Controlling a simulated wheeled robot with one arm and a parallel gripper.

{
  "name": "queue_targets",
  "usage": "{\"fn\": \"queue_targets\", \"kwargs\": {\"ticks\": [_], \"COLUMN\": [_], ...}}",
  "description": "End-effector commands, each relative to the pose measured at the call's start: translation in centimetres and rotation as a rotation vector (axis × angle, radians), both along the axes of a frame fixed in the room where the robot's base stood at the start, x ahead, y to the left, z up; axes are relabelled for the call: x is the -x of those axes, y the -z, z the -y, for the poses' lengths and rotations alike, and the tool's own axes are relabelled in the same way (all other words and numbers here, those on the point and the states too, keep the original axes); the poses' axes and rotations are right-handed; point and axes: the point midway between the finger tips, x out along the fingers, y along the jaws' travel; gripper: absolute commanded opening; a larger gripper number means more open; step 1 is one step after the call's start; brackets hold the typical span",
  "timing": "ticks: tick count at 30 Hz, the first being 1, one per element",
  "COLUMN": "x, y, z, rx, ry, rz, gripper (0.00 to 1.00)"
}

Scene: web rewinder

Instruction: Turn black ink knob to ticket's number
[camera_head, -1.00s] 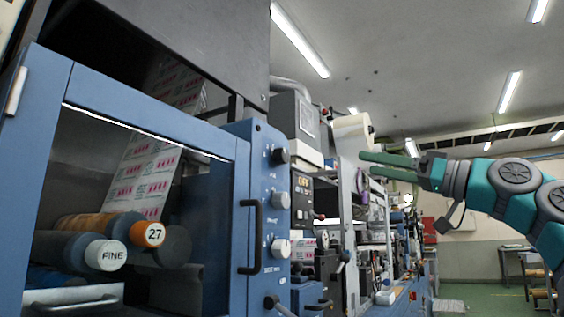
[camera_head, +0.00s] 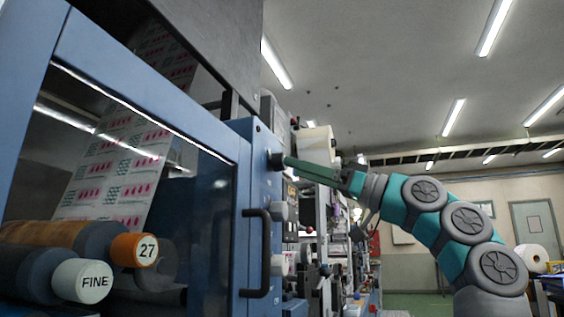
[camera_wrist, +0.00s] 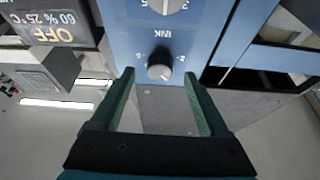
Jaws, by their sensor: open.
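The black ink knob (camera_wrist: 160,67) is round with a pale pointer mark. It sits on the blue panel (camera_wrist: 210,35) under an upside-down INK label, with small scale marks around it that are too small to read surely. In the head view the black knob (camera_head: 276,159) is at the panel's top. My gripper (camera_wrist: 159,77) is open, its green fingers on either side of the knob in the wrist picture; contact cannot be told. In the head view my gripper (camera_head: 290,162) points left at the knob, its tips close to it. I cannot make out a ticket.
Pale knobs (camera_head: 279,210) sit lower on the panel, beside a black handle (camera_head: 257,253). Rolls marked 27 (camera_head: 147,249) and FINE (camera_head: 95,282) lie inside the blue-framed machine at left. A display reading OFF (camera_wrist: 48,32) is beside the panel.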

Motion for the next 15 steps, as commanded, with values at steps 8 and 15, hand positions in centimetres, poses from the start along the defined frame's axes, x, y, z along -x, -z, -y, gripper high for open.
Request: {"fn": "queue_targets", "kwargs": {"ticks": [8,15], "x": [-1.2,-1.5], "y": [-1.5,-1.6], "z": [-3.0,-3.5], "rx": [0.001,0.000], "ry": [0.000,0.001], "rz": [-0.002,0.000], "gripper": [0.79,0.79]}}
